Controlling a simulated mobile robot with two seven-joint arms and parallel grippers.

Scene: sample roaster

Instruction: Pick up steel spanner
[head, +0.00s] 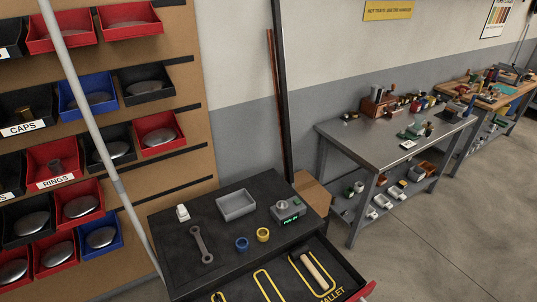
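The steel spanner (203,245) lies flat on the dark top of a tool cabinet (165,225), left of centre in the head view. It is grey, with its long side running from upper left to lower right. Nothing covers it. Neither of my grippers shows in the head view.
Near the spanner are a small white object (182,213), a grey tray (236,205), a blue ring (242,243), a yellow ring (263,235) and a device with a green display (288,209). An open drawer (353,288) holds a wooden-handled mallet (315,270). A pale pole (99,141) stands at left.

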